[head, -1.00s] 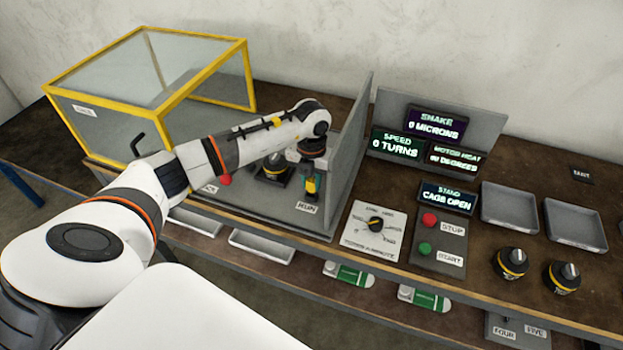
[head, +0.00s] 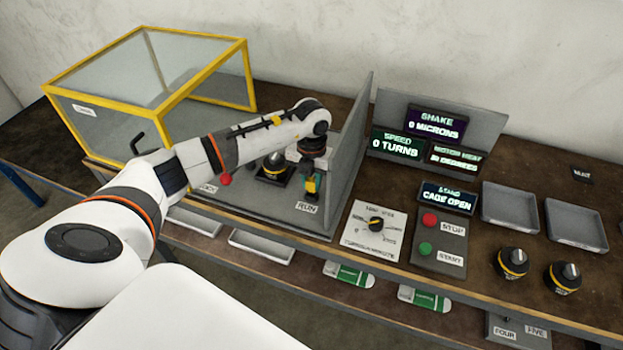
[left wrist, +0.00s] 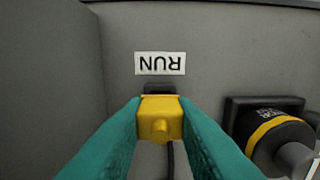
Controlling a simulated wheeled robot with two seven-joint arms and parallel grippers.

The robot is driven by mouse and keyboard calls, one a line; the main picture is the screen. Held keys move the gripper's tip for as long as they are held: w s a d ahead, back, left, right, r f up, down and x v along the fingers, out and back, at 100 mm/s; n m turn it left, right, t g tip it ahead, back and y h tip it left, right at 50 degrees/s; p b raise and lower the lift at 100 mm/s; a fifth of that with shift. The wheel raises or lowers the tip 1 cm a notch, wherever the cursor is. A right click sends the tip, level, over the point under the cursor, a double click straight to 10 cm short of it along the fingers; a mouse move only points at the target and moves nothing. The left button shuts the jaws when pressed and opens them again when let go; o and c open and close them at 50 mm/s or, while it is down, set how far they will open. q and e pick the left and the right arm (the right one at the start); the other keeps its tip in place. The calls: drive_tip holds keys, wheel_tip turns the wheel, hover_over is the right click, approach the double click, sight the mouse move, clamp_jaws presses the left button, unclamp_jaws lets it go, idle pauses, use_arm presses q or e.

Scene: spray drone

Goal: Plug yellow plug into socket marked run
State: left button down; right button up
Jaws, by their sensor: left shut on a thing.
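My left gripper (head: 311,185) points down over the grey stand (head: 265,209), just behind the RUN label (head: 307,207). In the left wrist view its two teal fingers (left wrist: 160,125) are shut on the yellow plug (left wrist: 160,105). The plug lies right against a small dark socket (left wrist: 160,88) beside the RUN label (left wrist: 160,63). I cannot tell how deep the plug sits in the socket. A dark cable (left wrist: 170,160) shows below the plug. My right gripper is not in view.
A motor with a yellow band (head: 274,164) stands on the stand, left of the gripper; it also shows in the left wrist view (left wrist: 272,132). A grey upright panel (head: 350,150) is close on the right. The yellow-framed cage (head: 243,75) is raised at left. The display reads CAGE OPEN (head: 448,198).

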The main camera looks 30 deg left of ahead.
sight(311, 180)
use_arm(q)
drive_tip(key=shift+f+b, duration=1.05)
drive_tip(key=shift+f, duration=0.25)
drive_tip(key=c, duration=1.1)
unclamp_jaws()
drive_tip(key=shift+r, duration=0.1)
wheel_tip(311, 180, up, 12)
drive_tip(key=shift+f+b, duration=0.1)
drive_tip(key=shift+b, duration=0.85)
